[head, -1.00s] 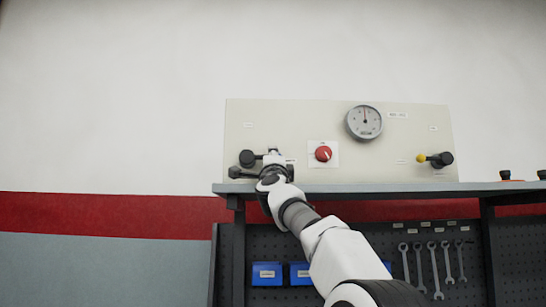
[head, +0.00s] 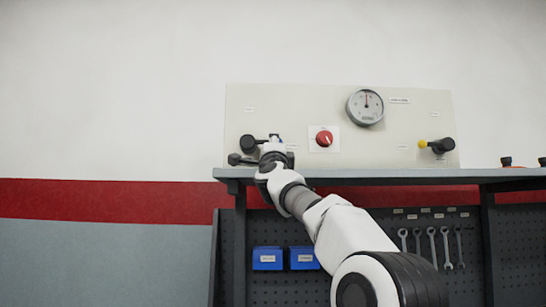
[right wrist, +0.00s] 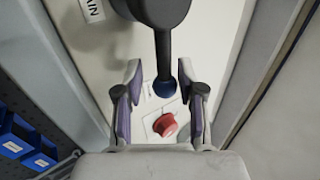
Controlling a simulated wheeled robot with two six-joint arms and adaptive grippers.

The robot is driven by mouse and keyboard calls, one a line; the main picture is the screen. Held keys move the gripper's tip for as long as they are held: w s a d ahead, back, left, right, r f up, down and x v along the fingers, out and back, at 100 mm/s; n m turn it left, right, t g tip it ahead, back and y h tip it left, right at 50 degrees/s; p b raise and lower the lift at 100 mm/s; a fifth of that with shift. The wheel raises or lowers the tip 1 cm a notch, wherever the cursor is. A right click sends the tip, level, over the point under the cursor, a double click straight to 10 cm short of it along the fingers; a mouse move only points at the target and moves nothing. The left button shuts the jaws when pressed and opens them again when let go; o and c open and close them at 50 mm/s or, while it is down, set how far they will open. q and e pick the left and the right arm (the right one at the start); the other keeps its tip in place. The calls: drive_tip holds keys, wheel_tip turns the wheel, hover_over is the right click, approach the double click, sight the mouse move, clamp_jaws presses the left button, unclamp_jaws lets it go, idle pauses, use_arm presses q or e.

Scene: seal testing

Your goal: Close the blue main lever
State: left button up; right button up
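The main lever has a dark valve body (right wrist: 158,10) and a straight dark stem with a blue knob (right wrist: 165,88) in the right wrist view. My right gripper (right wrist: 160,80) is open, with one finger on each side of the knob and visible gaps between. In the head view the valve (head: 248,142) is at the left of the pale panel (head: 300,105), with its stem pointing right. A little blue (head: 276,138) shows above my right gripper (head: 275,150), which hides the rest of the handle. My left gripper is not in view.
A red knob (head: 324,139) and a round gauge (head: 366,106) are on the panel. A yellow-tipped lever (head: 436,145) is at its right. A shelf edge (head: 400,173) runs below, over blue bins (head: 267,258) and hanging wrenches (head: 446,247).

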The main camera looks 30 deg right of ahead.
drive_tip(key=v, duration=1.1)
drive_tip(key=shift+a+f, duration=0.1)
